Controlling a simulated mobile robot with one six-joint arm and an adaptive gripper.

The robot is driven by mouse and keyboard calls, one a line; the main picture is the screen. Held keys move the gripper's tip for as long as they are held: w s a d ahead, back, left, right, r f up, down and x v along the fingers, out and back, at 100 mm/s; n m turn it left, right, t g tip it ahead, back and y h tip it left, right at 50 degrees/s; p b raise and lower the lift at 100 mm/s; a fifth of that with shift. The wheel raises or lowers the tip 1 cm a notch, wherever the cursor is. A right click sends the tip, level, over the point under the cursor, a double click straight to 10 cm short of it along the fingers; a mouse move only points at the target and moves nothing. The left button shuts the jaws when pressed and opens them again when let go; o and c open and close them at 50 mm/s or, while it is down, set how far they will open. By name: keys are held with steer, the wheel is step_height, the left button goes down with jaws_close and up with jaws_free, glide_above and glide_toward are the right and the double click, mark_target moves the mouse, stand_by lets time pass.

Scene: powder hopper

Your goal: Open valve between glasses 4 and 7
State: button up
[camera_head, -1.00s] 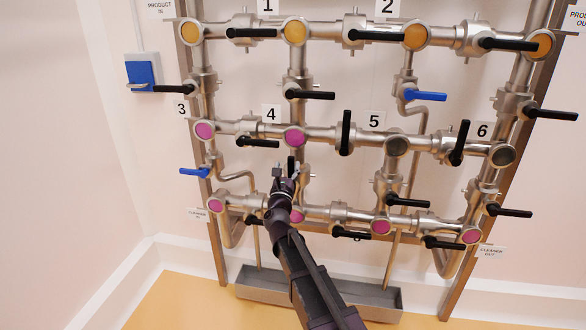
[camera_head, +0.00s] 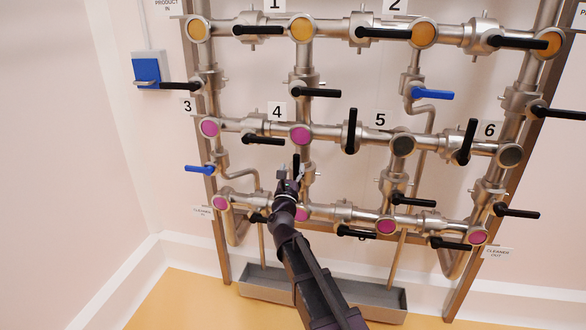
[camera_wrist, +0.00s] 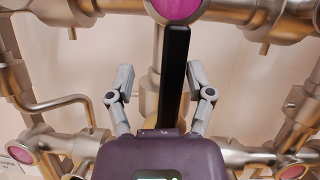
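Glass 4 (camera_head: 301,135) is a pink sight glass beside the label 4 (camera_head: 278,111). Below it on the same vertical pipe is another pink glass (camera_head: 302,214), partly behind my arm; I see no label 7. Between them is a valve with a black handle (camera_head: 296,163), which points up along the pipe towards glass 4. My gripper (camera_head: 288,180) is just below and in front of this handle. In the wrist view the handle (camera_wrist: 175,75) rises between the two fingers of my open gripper (camera_wrist: 161,78), closer to the right finger. No finger clearly touches it.
A black handle (camera_head: 263,141) lies horizontally left of glass 4, and an upright black handle (camera_head: 351,131) stands to its right. A curved thin pipe (camera_head: 240,174) runs left of my gripper. A metal trough (camera_head: 257,290) is below the pipework.

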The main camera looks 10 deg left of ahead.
steer(key=b+v, duration=0.5)
steer(key=v, duration=0.9)
steer(key=shift+s+a, duration=0.2)
steer(key=shift+a, duration=0.2)
stand_by(1.3)
